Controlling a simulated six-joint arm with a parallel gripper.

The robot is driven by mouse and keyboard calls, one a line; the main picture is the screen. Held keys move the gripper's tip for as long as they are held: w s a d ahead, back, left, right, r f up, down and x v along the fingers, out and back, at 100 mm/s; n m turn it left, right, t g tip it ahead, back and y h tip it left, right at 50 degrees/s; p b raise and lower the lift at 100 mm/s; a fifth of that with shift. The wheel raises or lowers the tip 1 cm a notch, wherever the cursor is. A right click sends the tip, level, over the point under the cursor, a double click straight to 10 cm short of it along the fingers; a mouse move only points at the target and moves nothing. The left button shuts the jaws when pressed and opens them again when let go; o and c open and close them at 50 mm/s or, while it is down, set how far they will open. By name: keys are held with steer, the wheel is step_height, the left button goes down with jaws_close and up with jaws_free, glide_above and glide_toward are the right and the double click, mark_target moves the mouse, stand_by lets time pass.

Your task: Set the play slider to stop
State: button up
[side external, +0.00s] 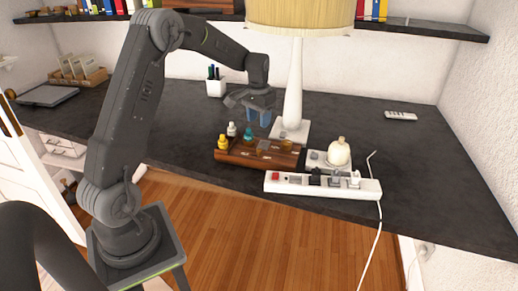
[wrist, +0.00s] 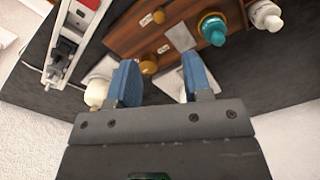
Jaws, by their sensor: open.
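A brown wooden box (side external: 230,155) lies on the dark desk; it also shows at the top of the wrist view (wrist: 130,38). Its top carries a light grey square plate (wrist: 180,37) and small brass-coloured knobs, one at the far side (wrist: 158,17) and one nearer my fingers (wrist: 149,66). Pale markings beside them are too small to read, so I cannot tell which part is the play slider or its setting. My gripper (side external: 259,116), with blue fingers, is open and empty above the box. In the wrist view its fingertips (wrist: 157,63) stand apart, either side of the nearer knob.
A white power strip (side external: 318,187) and a pale round object (side external: 338,152) on a plate sit to the right. The lamp (side external: 294,90) rises behind. The desk's right side is mostly clear.

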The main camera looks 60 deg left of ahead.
mark_target(259, 153)
step_height(259, 153, down, 12)
steer(key=shift+d+r, duration=0.1)
stand_by(0.4)
jaws_close()
stand_by(0.4)
